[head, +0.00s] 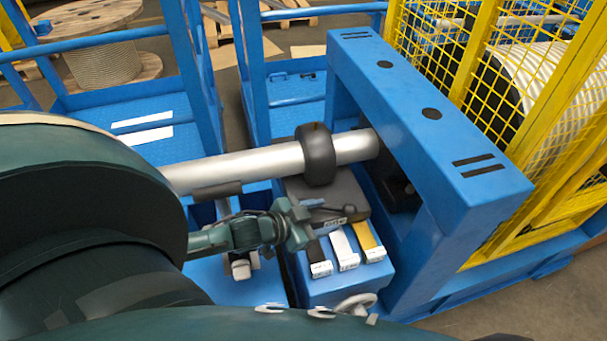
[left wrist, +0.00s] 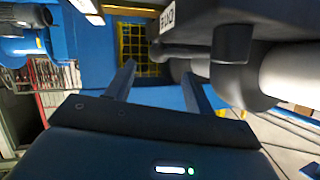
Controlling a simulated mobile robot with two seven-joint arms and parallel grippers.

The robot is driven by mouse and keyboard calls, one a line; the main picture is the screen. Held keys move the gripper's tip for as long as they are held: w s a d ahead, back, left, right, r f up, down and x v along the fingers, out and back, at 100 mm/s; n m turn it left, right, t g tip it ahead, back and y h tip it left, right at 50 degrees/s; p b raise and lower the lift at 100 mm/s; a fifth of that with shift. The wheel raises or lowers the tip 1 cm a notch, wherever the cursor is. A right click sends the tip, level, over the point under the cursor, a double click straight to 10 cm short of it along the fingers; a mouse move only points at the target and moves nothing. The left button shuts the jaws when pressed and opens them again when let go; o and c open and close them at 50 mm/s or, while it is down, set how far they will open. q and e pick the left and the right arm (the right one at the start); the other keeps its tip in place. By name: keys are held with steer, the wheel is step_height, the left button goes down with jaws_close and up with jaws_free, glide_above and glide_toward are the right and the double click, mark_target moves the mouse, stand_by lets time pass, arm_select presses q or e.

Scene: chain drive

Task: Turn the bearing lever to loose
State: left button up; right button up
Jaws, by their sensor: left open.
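The bearing lever (head: 324,213) is a dark handle on the dark grey bearing block (head: 345,188), below the silver shaft (head: 240,165). In the left wrist view a dark bar that looks like the lever (left wrist: 181,51) lies just beyond and above the fingertips, near a white label. The label's word is too small to read surely. My left gripper (head: 302,222) is open and close to the lever's left end; I cannot tell whether it touches. Its two fingers also show apart and empty in the left wrist view (left wrist: 158,72). My right gripper is not in view.
A black collar (head: 316,154) sits on the shaft above the block. Black, white and yellow labelled strips (head: 347,262) lie in front, and a handwheel (head: 356,303) is below. A blue frame (head: 425,120) and yellow mesh guard (head: 470,60) bound the right side.

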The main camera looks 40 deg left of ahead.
arm_select(q)
steer(key=shift+v, duration=2.7)
